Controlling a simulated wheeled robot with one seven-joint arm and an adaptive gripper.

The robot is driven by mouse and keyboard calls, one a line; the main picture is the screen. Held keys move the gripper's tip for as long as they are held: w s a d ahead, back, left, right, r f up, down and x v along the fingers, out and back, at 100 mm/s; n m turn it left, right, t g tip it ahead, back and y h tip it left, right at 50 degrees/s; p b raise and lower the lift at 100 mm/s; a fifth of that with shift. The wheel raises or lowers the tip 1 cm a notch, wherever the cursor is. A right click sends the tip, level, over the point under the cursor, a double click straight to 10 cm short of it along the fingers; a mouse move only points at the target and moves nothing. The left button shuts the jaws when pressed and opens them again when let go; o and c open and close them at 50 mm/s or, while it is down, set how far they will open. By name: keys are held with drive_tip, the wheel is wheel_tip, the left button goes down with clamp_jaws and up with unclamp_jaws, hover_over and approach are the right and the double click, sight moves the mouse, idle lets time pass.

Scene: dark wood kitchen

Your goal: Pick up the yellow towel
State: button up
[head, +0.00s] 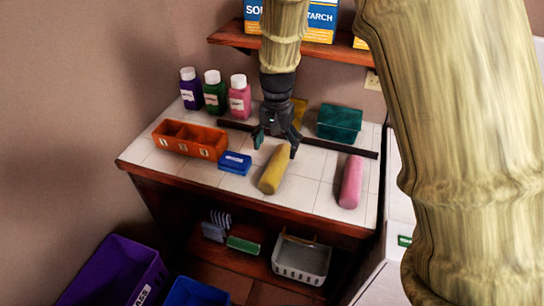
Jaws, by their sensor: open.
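The yellow towel (272,174) is a rolled cylinder lying on the white tiled counter (308,190), near its middle front. My gripper (276,148) points down over the counter, just behind and above the towel's far end. Its fingers are spread open, and one fingertip appears close to the towel's far end. I cannot tell whether it touches. A pink rolled towel (351,182) lies to the right of the yellow one.
A blue box (235,163) and an orange divided tray (190,140) lie left of the towel. Three bottles (213,92) stand behind. A dark strip (350,147) and green bin (340,123) are at the back right. A shelf (345,52) hangs above.

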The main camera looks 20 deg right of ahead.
sight(277, 161)
drive_tip(key=shift+w+f, duration=0.15)
drive_tip(key=shift+w, duration=0.3)
drive_tip(key=shift+w+f, duration=0.2)
drive_tip(key=shift+f, duration=0.05)
wheel_tip(277, 161, down, 4)
drive_tip(key=shift+f+p, duration=0.2)
drive_tip(key=shift+p, duration=0.35)
drive_tip(key=shift+s+d+f, duration=0.1)
drive_tip(key=shift+s+f, duration=0.05)
drive_tip(key=shift+f, duration=0.15)
drive_tip(key=f+p, duration=0.2)
drive_tip(key=f, duration=0.1)
drive_tip(key=shift+w+d+f, duration=0.1)
drive_tip(key=shift+w+d, duration=0.1)
drive_tip(key=shift+f, duration=0.9)
drive_tip(key=c, duration=1.2)
